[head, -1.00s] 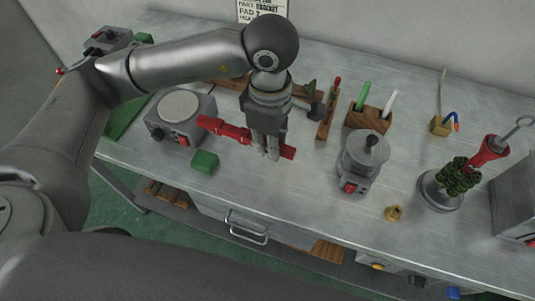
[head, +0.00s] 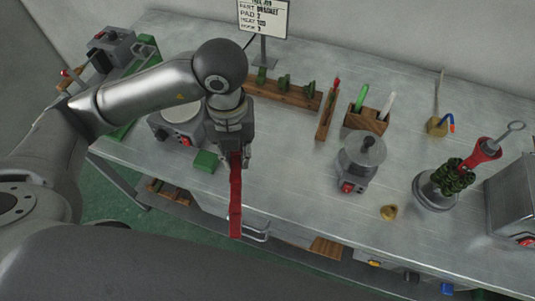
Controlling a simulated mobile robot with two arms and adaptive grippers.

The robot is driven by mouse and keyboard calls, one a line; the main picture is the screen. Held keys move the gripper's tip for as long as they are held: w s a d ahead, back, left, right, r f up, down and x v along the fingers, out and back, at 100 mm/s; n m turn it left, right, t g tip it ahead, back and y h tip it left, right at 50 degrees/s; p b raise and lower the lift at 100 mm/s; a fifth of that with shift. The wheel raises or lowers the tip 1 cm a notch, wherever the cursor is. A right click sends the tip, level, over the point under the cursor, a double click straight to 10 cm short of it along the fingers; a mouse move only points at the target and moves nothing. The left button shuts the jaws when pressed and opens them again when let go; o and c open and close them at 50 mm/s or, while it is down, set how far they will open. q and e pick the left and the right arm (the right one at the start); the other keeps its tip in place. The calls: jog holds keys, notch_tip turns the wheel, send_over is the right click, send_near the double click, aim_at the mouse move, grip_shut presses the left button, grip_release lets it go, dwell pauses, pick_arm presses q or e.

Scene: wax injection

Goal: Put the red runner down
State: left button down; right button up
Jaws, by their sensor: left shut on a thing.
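The red runner (head: 236,205) is a long red bar. It hangs from my left gripper (head: 236,163), which is shut on its upper end. In the picture the bar runs down across the front edge of the grey bench, and its lower end shows in front of the drawer handle. The gripper covers the top of the bar. I cannot tell whether the bar touches the bench. My right gripper is out of view.
A green block (head: 207,162) lies just left of the gripper. A round-topped grey device (head: 180,115) stands behind it. A wooden rack (head: 285,95) with green pieces is at the back. A lidded pot (head: 361,162) stands to the right. The bench between gripper and pot is clear.

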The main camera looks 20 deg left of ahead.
pick_arm(q)
jog(key=a+n, duration=0.1)
jog(key=n, duration=0.3)
jog(key=n+p, duration=0.5)
send_over(253, 145)
jog(key=f, duration=0.6)
jog(key=s+f, duration=0.1)
jog(key=f, duration=0.2)
jog(key=shift+w+f, duration=0.3)
jog(key=shift+f, duration=0.05)
jog(key=shift+w+f, duration=0.1)
jog(key=shift+f, duration=0.25)
notch_tip(253, 145, down, 2)
jog(key=shift+f+p, duration=0.1)
jog(key=shift+p, duration=0.65)
jog(key=shift+f, duration=0.2)
